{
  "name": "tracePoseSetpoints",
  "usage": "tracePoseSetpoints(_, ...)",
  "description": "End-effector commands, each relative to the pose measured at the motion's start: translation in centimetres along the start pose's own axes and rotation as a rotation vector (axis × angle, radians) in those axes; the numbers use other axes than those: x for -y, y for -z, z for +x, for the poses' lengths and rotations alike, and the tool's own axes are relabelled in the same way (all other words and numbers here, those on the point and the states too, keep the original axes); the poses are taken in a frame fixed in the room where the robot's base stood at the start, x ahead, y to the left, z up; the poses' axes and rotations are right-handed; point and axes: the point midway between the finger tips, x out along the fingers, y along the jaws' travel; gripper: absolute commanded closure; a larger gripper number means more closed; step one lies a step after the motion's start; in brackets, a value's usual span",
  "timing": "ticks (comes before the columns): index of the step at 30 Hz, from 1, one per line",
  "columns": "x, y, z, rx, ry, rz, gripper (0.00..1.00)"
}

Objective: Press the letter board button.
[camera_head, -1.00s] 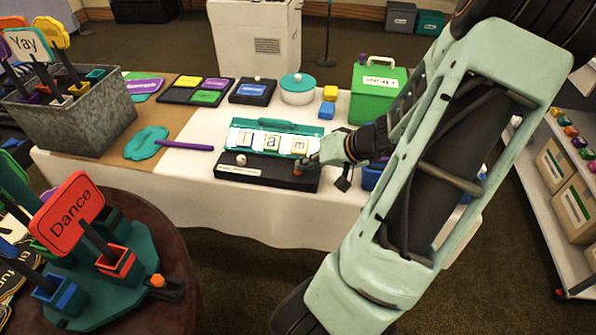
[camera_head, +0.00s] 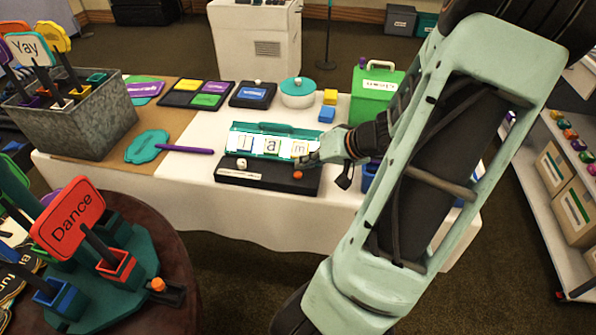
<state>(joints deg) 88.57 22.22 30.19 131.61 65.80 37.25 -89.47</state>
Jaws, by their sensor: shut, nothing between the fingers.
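The letter board (camera_head: 276,129) is a teal rack with tiles reading "I a m", standing on a black base (camera_head: 262,183) at the front of the white table. A small orange-red button (camera_head: 298,175) sits on the right of the base, and a white knob (camera_head: 241,163) sits on its left. My gripper (camera_head: 304,161) is shut and empty, just above and behind the orange-red button in the picture. A small gap shows between the fingertips and the button. The fingers overlap the right side of the "m" tile.
A green box (camera_head: 376,97) and yellow and blue blocks (camera_head: 328,105) stand behind and right of the board. A white pot with teal lid (camera_head: 297,92) is behind it. A purple stick (camera_head: 186,149) lies left. A round table (camera_head: 180,255) with a "Dance" sign (camera_head: 67,217) is front left.

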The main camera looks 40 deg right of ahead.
Motion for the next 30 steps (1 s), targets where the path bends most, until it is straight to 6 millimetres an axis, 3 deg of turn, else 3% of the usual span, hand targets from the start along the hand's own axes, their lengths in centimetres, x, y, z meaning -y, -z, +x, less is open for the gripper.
tracePoseSetpoints(12, 2.1, 2.2, -3.0, 0.0, -0.001, -0.002, 1.0)
tracePoseSetpoints(30, 2.3, 2.3, -3.2, 0.0, 0.0, -0.001, 1.0)
